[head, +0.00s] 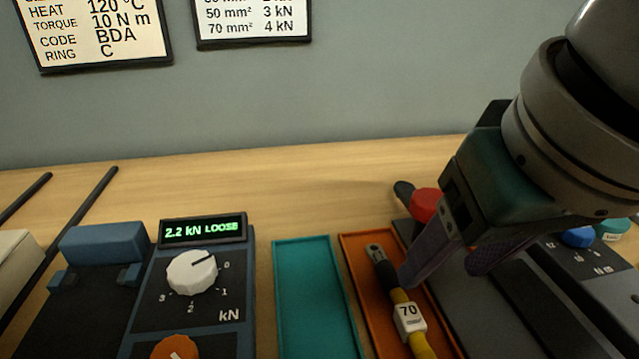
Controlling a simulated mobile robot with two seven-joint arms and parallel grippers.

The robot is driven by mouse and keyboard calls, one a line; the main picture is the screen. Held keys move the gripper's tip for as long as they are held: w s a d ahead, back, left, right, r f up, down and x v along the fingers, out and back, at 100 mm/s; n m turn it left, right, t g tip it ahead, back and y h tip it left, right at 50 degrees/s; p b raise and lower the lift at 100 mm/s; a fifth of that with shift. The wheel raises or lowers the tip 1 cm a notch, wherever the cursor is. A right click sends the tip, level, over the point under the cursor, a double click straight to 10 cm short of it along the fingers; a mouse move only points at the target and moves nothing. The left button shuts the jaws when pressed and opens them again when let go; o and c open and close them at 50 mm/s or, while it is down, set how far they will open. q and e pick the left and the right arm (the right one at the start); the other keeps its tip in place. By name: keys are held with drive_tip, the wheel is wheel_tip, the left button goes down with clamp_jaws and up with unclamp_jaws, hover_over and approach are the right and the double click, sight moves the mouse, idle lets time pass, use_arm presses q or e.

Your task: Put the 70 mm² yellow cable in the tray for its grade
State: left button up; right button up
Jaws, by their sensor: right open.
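The yellow cable (421,345) lies in the orange tray (352,262), with a metal lug and black sleeve at its far end and a white tag reading 70. Its near end runs out of the bottom of the picture. The teal tray (305,300) beside it on the left is empty where it shows. My right gripper (445,272) is open above the orange tray's right side, with one finger just right of the cable and nothing between the fingers. My left gripper is not in view.
A blue tester (205,295) with a white knob stands left of the trays; its display (203,229) reads 2.2 kN LOOSE. A dark machine (510,310) with a red knob (425,205) stands at right. A wall card (250,18) lists 70 mm², 4 kN. The table behind is bare.

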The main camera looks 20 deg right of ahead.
drive_tip(key=s+a+n+y+p, duration=0.2)
drive_tip(key=a+n+y, duration=0.1)
drive_tip(key=a, duration=0.4)
drive_tip(key=shift+n+g+h, duration=0.3)
drive_tip(key=shift+n+h, duration=0.4)
drive_tip(key=shift+h, duration=0.1)
drive_tip(key=s+d+f, duration=0.6)
drive_tip(key=shift+s+d+f, duration=0.15)
drive_tip(key=shift+s+d, duration=0.05)
drive_tip(key=shift+s, duration=0.15)
drive_tip(key=shift+s+d+f, duration=0.15)
drive_tip(key=shift+s+d, duration=0.1)
drive_tip(key=shift+d, duration=0.05)
idle(0.7)
